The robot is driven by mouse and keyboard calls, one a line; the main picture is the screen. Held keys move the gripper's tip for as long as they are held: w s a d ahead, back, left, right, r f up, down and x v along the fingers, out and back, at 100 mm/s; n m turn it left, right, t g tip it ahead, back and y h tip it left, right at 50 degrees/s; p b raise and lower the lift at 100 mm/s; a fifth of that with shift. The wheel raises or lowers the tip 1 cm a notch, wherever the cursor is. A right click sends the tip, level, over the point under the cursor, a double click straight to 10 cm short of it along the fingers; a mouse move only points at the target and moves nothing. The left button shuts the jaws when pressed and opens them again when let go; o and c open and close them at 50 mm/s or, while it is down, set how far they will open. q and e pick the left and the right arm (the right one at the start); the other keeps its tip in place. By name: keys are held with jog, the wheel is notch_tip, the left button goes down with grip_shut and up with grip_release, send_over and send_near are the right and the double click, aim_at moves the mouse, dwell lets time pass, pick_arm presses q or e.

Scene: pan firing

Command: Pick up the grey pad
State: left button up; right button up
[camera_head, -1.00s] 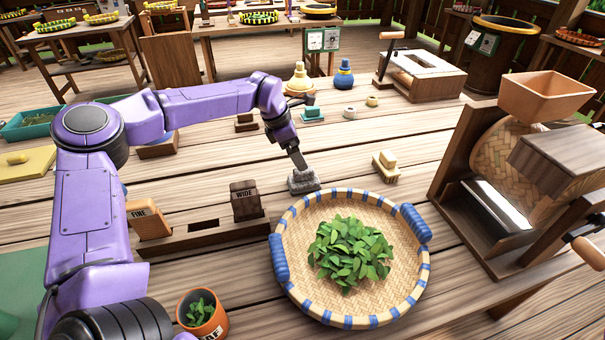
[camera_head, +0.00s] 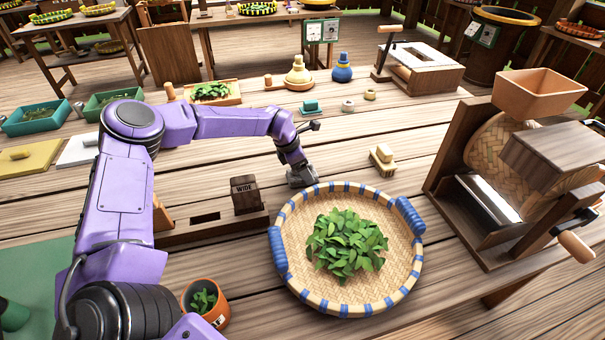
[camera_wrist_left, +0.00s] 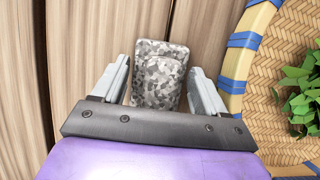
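The grey pad (camera_wrist_left: 158,75) is a speckled grey block with a raised grip, lying on the wooden table just left of the rim of the woven basket. In the left wrist view it sits between the two fingers of my left gripper (camera_wrist_left: 160,85), with a gap visible on each side. The fingers are open around it. In the head view the pad (camera_head: 302,180) is mostly hidden beneath my left gripper (camera_head: 300,172). My right gripper does not show.
The round basket (camera_head: 279,250) with green leaves stands right beside the pad. A wooden holder with a WIDE block (camera_head: 245,195) is to the left. A wooden drum machine (camera_head: 500,200) stands at far right.

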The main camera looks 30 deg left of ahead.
pick_arm(q)
jog(key=c, duration=1)
jog(key=shift+w, duration=0.1)
jog(key=shift+r, duration=0.15)
notch_tip(320, 180, up, 10)
jog(key=shift+f+b, duration=0.1)
jog(key=shift+b, duration=0.9)
